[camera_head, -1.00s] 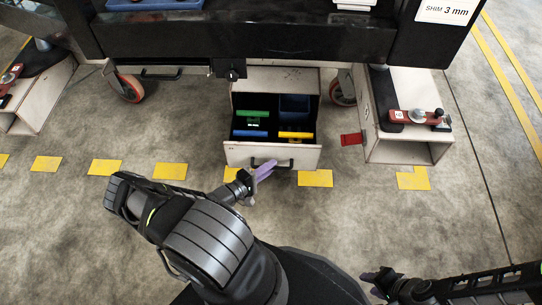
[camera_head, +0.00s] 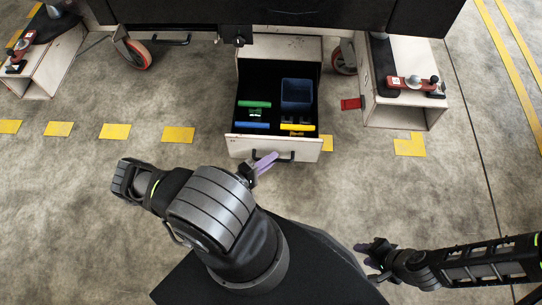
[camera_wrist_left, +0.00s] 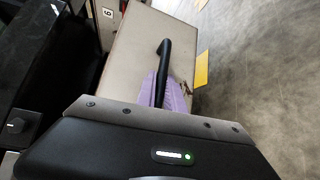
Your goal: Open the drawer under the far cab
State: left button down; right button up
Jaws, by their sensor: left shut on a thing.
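The drawer (camera_head: 240,149) under the black-framed trolley stands well open, its pale front toward me. Its black handle (camera_head: 286,160) runs across the front and also shows in the left wrist view (camera_wrist_left: 165,58). My left gripper (camera_head: 265,163) has its purple fingers shut on the handle. The fingers (camera_wrist_left: 152,90) lie along both sides of the bar in the left wrist view. Inside the drawer are a blue bin (camera_head: 297,92) and green, blue and yellow pieces. My right gripper (camera_head: 370,257) is empty, low and right of centre, away from the drawer; its jaw opening is unclear.
A pale box-shaped stand (camera_head: 402,115) with a red clamp (camera_head: 413,84) is right of the drawer; another stand (camera_head: 40,70) is far left. Orange-rimmed casters (camera_head: 139,55) flank the drawer. A red piece (camera_head: 351,103) lies by the right stand. Floor before the drawer is clear.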

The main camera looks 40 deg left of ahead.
pick_arm(q)
jog(key=shift+a, duration=0.1)
jog(key=c, duration=1.5)
grip_release()
jog(key=shift+o, duration=0.2)
jog(key=shift+s, duration=0.1)
jog(key=s+a+r+p, duration=0.1)
jog(key=s, duration=0.6)
jog(key=shift+s, duration=0.25)
jog(key=shift+r, duration=0.1)
